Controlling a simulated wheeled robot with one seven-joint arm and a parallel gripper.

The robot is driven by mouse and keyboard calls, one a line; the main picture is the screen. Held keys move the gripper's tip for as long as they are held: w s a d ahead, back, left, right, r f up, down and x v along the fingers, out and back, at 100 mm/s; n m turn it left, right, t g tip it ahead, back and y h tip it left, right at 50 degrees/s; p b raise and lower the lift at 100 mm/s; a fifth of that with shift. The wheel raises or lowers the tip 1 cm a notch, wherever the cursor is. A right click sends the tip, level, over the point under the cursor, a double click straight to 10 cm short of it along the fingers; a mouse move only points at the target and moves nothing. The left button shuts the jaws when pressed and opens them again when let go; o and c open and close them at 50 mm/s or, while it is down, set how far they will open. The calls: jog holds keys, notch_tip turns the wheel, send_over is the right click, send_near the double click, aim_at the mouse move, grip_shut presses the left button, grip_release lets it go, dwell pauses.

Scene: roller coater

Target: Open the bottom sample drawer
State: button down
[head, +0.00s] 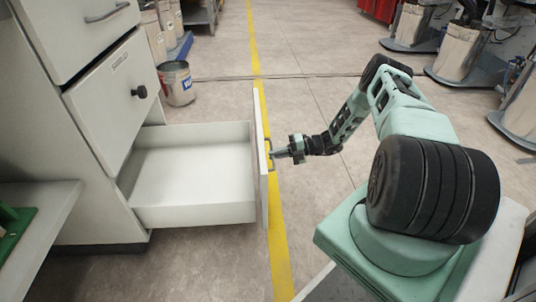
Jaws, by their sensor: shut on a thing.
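The bottom drawer (190,214) of the pale cabinet (75,75) stands pulled far out to the right, and its inside looks empty. Its front panel (262,190) is seen nearly edge-on. The bar handle (269,150) is on the panel's right face. My gripper (276,154) is at this handle and shut on it, with my arm reaching in from the right. The fingertips are small in the picture, and part of the handle is hidden by them.
A metal bucket (177,83) stands on the floor behind. Floor beyond the drawer is clear, with a yellow line (256,55).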

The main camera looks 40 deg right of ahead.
jog(key=shift+d, duration=0.1)
jog(key=c, duration=1.5)
grip_release()
jog(key=shift+s, duration=0.1)
jog(key=p+v, duration=0.4)
jog(key=v, duration=1.3)
jog(key=shift+d, duration=0.2)
